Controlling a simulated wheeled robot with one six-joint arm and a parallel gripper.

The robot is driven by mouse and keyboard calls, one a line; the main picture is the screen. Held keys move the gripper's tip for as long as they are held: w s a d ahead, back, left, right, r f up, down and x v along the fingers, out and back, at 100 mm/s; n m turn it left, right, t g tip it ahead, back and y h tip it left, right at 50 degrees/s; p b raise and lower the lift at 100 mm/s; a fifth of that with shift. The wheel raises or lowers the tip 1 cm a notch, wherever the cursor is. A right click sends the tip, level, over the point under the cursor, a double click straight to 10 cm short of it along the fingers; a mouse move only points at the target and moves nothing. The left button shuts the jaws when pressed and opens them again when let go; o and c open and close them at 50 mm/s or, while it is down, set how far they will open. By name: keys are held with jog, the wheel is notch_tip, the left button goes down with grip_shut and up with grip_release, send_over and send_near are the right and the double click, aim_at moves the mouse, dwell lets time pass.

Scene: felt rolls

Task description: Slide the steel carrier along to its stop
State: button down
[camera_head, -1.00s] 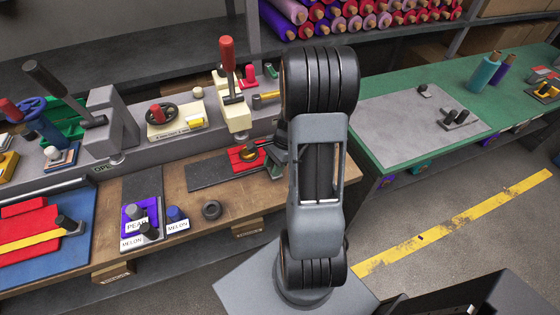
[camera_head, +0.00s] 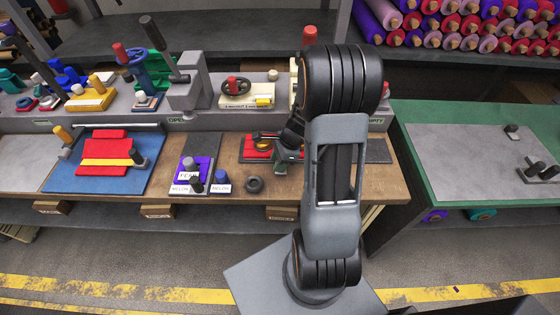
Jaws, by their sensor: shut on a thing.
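The carrier (camera_head: 256,154) shows as a red-topped block with a round brass-coloured piece on it. It sits at the left end of a dark flat track (camera_head: 377,149) on the wooden bench. My gripper (camera_head: 270,141) reaches in from the right, low over the carrier, and is shut on it. My fingers and wrist cover the carrier's right side, so its steel parts and the exact grip point are hard to make out. My arm hides the middle of the track. I cannot tell whether the carrier touches a stop.
A black ring (camera_head: 254,184) lies in front of the carrier. Machines stand on the grey ledge behind. A green table (camera_head: 440,185) is at right.

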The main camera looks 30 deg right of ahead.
jog(key=shift+w+a, duration=0.1)
jog(key=c, duration=1.1)
grip_release()
jog(key=shift+c, duration=0.2)
jog(key=shift+o, duration=0.6)
jog(key=shift+w+a, duration=0.1)
jog(key=shift+a, duration=0.1)
jog(key=shift+o, duration=1.3)
jog(key=shift+d, duration=0.15)
jog(key=shift+r, duration=0.1)
jog(key=v, duration=0.7)
jog(key=shift+r, duration=0.15)
